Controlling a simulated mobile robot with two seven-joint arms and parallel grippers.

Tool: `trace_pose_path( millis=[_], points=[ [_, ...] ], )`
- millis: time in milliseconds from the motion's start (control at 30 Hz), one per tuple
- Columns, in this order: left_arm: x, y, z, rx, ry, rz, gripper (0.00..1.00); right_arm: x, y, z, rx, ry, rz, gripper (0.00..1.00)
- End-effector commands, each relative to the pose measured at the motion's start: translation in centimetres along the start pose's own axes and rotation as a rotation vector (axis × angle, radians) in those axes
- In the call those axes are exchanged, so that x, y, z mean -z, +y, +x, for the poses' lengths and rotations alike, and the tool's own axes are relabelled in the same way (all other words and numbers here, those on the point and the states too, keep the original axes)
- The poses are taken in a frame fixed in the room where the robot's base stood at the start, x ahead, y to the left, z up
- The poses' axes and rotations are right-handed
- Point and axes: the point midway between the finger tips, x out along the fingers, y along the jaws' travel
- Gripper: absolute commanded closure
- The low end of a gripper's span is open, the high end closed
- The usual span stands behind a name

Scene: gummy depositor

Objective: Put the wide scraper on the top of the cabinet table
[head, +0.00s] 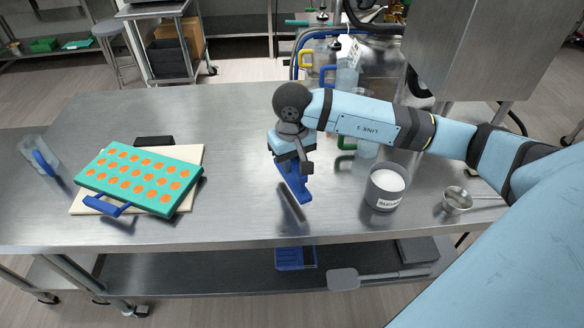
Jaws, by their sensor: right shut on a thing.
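My right gripper (294,164) is over the middle of the steel table (235,130), pointing down. It is shut on a blue tool (296,189), which looks like the wide scraper. The tool hangs below the fingers, close to the tabletop; I cannot tell whether it touches. Its upper part is hidden by the gripper. My left gripper is out of view. I cannot tell which surface is the top of the cabinet table.
A teal mold with orange pieces (140,177) lies on a cream board (78,207) at left. A white-filled container (386,187) and a metal ladle (457,198) are at right. Jugs (347,75) stand behind my arm. A blue item (296,257) lies on the lower shelf. The table's centre-left is clear.

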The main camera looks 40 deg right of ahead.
Motion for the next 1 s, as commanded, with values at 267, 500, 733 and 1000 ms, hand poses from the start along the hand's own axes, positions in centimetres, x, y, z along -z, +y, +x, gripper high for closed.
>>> trace_pose_path(
  millis=[267, 500, 733, 1000],
  points=[
    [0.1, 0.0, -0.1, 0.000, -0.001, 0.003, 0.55, 0.0, 0.0, 2.8, 0.000, 0.000, 0.001, 1.00],
    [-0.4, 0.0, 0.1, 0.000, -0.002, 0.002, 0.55, 0.0, 0.0, 3.1, 0.000, 0.001, 0.001, 1.00],
    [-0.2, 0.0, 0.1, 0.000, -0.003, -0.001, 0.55, 0.0, 0.0, 3.1, 0.000, 0.001, 0.001, 0.51],
    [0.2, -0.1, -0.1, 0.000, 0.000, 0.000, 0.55, 0.0, 0.0, 2.8, 0.000, 0.000, 0.001, 0.51]
  ],
)
